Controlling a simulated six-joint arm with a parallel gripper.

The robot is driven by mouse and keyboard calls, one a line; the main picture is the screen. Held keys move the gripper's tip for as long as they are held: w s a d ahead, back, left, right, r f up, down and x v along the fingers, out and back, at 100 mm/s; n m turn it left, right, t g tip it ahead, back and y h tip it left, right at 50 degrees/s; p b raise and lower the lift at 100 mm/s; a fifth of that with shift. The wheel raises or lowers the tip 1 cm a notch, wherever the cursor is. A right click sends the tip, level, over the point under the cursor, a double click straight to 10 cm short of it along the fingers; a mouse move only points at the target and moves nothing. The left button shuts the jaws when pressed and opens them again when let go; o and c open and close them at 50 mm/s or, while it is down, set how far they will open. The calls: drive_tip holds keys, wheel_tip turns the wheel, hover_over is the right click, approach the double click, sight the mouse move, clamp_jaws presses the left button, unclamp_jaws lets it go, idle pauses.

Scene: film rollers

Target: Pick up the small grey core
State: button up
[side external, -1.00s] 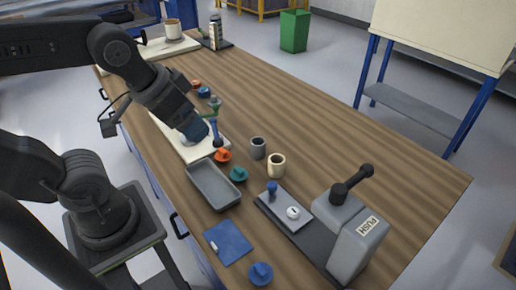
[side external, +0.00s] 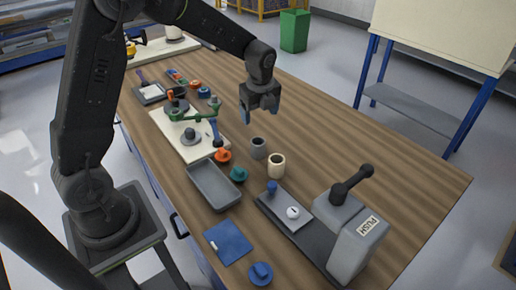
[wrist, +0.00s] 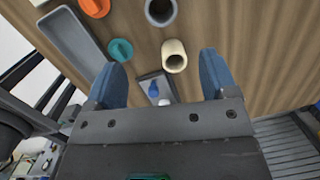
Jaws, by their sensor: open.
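The small grey core (side external: 258,150) is a short hollow cylinder standing upright on the wooden table. It also shows at the top edge of the wrist view (wrist: 160,13), partly cut off. A slightly larger cream core (side external: 276,167) stands just in front and to the right of it, apart from it; it is also in the wrist view (wrist: 174,56). My gripper (side external: 259,112) is open and empty, with blue fingertips pointing down, in the air above the grey core.
A grey tray (side external: 216,198), an orange knob piece (side external: 223,156) and a teal one (side external: 238,174) lie left of the cores. A grey press marked PUSH (side external: 352,240) stands in front. The table right of the cores is clear.

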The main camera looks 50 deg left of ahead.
sight(258, 148)
drive_tip(key=shift+m, duration=0.8)
drive_tip(key=f, duration=0.3)
drive_tip(key=w+a+f, duration=0.1)
drive_tip(key=f, duration=0.3)
drive_tip(key=a+f, duration=0.1)
drive_tip(key=f, duration=0.2)
drive_tip(key=shift+w+f, duration=0.2)
drive_tip(key=shift+w, duration=0.05)
drive_tip(key=shift+a+f, duration=0.2)
drive_tip(key=shift+f, duration=1.25)
drive_tip(key=shift+a+f, duration=0.15)
drive_tip(key=shift+f, duration=1.3)
drive_tip(key=shift+c, duration=0.2)
drive_tip(key=c, duration=1)
drive_tip(key=shift+o, duration=0.2)
drive_tip(key=shift+r, duration=0.1)
